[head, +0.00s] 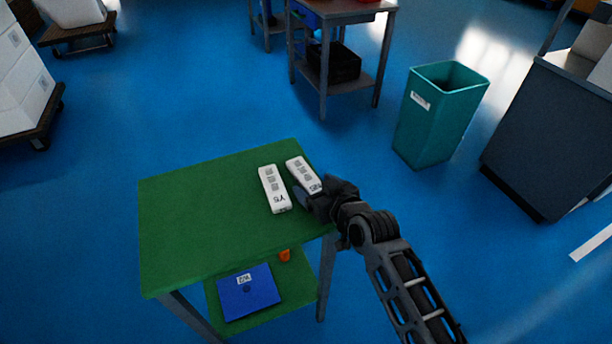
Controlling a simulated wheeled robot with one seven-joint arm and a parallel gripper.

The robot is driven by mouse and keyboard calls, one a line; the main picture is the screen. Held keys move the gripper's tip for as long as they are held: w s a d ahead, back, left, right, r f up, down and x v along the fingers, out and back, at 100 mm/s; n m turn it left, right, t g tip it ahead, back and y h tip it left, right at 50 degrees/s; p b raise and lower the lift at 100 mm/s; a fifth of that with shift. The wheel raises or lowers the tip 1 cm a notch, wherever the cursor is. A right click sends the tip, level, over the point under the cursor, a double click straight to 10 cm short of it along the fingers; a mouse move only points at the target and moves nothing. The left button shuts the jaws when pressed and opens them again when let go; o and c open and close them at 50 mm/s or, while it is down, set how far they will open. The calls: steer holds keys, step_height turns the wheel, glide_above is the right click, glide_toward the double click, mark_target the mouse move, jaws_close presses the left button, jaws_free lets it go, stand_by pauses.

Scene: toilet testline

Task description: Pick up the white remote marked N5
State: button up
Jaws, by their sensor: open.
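Two white remotes with grey buttons lie side by side on the green table top (200,215) in the head view. The right remote (301,172) lies near the table's right edge. Its small dark label, partly covered by my gripper, looks like N5. The left remote (272,185) has a label that looks like Y5. My gripper (308,194) is open at the near end of the right remote. Its fingers are dark and partly hidden, so I cannot tell whether they touch the remote or surround it.
Most of the table top left of the remotes is bare. A blue box (248,293) and a small orange object (285,255) sit on the lower shelf. A teal bin (430,120) stands on the floor at right. Another table (345,20) stands behind.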

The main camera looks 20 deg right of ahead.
steer(key=shift+w+f, duration=0.1)
steer(key=shift+f, duration=0.05)
steer(key=shift+f, duration=0.1)
steer(key=c, duration=1.1)
